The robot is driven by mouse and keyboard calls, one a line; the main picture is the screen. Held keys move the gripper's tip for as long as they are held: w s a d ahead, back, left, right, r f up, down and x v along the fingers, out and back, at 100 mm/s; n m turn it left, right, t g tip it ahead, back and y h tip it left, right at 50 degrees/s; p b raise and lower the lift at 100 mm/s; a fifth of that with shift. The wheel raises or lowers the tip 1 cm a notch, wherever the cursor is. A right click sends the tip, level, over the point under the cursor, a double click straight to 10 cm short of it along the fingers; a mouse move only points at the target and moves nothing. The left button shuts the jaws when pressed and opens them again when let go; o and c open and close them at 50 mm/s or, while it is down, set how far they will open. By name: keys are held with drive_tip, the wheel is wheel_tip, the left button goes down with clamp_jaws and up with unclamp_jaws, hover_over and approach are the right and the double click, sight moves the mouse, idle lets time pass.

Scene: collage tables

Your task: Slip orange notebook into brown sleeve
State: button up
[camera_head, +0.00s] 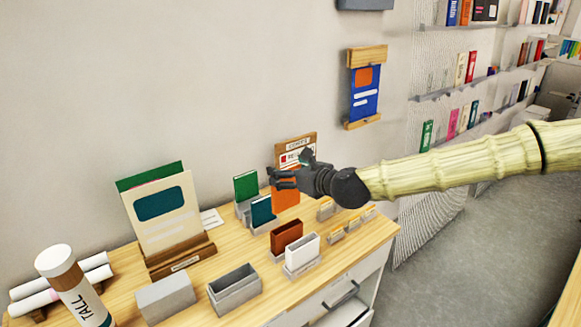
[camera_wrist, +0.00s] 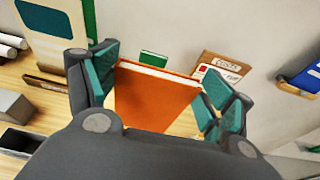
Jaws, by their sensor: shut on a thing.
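The orange notebook (camera_head: 287,198) is held upright between the fingers of my gripper (camera_head: 284,178), above the table. In the wrist view, the orange cover and pale top page edge of the notebook (camera_wrist: 155,98) show between the teal finger pads. The brown sleeve (camera_head: 287,238) stands upright on the table, open at the top, below and in front of the notebook. The notebook is apart from the sleeve. The sleeve cannot be made out in the wrist view.
A white sleeve (camera_head: 302,252) stands beside the brown one. A teal book (camera_head: 262,212) and a green book (camera_head: 245,186) stand in holders to the left. A grey open box (camera_head: 234,290) and grey block (camera_head: 166,300) are at the front. A sign (camera_head: 301,145) stands behind my gripper.

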sight(289, 190)
drive_tip(key=f, duration=0.1)
drive_tip(key=w+f+b, duration=0.1)
drive_tip(key=f, duration=0.2)
drive_tip(key=shift+w+a, duration=0.1)
drive_tip(key=shift+w, duration=0.15)
drive_tip(key=shift+f, duration=0.25)
drive_tip(key=shift+s+f+b, duration=0.25)
drive_tip(key=shift+f+b, duration=0.55)
drive_tip(key=shift+f, duration=0.45)
drive_tip(key=shift+s+r, duration=0.15)
drive_tip(key=shift+s, duration=0.2)
drive_tip(key=shift+w, duration=0.1)
